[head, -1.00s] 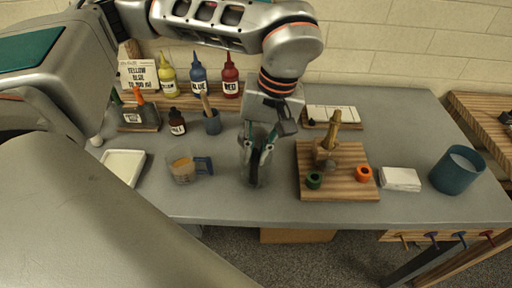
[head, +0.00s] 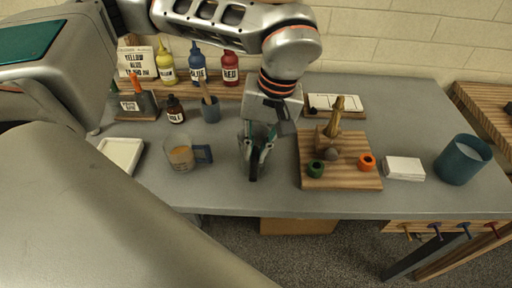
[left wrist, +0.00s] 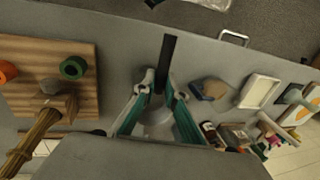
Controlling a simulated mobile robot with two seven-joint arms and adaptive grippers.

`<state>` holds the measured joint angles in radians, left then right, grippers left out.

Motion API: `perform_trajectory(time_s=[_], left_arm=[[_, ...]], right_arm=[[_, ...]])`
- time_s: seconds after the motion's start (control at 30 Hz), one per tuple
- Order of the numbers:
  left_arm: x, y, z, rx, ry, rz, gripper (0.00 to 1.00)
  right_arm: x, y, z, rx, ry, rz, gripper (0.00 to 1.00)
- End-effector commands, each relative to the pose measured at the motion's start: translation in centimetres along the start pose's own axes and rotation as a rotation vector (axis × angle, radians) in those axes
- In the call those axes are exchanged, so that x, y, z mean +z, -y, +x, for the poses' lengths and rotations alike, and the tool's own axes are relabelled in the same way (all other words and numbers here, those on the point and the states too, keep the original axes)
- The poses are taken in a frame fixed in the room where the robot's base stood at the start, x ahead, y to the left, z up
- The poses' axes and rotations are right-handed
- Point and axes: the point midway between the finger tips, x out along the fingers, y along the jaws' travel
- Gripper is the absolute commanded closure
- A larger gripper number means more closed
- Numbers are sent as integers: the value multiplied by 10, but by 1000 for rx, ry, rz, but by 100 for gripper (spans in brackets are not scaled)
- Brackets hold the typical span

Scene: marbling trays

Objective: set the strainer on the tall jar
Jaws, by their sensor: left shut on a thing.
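My left gripper (head: 256,152) points down over the middle of the table. It is shut on a dark bar, which looks like the strainer's handle (left wrist: 168,58), in the left wrist view. A pale rounded part, perhaps the strainer's bowl, shows between the fingers behind the handle, mostly hidden. In the head view the dark handle end (head: 253,172) sticks out below the fingertips. A teal cylindrical jar (head: 455,165), pale inside, stands upright at the table's right end, well apart from the gripper; I take it for the tall jar. My right gripper is not in view.
A wooden board (head: 318,181) with a brush-like tool, green and orange rings lies between gripper and jar. White paper (head: 404,168) lies beside the jar. Left are a clear cup (head: 180,155) and a white tray (head: 122,152). Yellow, blue and red bottles (head: 231,76) stand behind.

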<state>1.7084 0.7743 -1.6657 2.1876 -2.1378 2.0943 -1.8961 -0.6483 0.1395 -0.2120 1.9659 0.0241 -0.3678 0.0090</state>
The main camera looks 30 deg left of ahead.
Motion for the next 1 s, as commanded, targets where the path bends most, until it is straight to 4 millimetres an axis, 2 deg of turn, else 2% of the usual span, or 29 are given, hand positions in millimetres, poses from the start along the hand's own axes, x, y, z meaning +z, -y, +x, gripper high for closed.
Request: perform_trajectory(time_s=[0.03, 0.1, 0.13, 0.57, 0.67, 1.0], left_arm=[[0, 0, 0, 0, 0, 0, 100], [0, 0, 0, 0, 0, 0, 76], [0, 0, 0, 0, 0, 0, 69], [0, 0, -5, 1, -1, -1, 69], [-1, -1, -18, 3, -3, -2, 69], [-1, -1, -86, 3, -4, -3, 69]], right_arm=[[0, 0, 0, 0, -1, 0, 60], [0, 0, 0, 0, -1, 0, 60], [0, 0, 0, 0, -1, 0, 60], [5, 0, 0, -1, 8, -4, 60], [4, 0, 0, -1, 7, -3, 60], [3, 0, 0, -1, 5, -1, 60]])
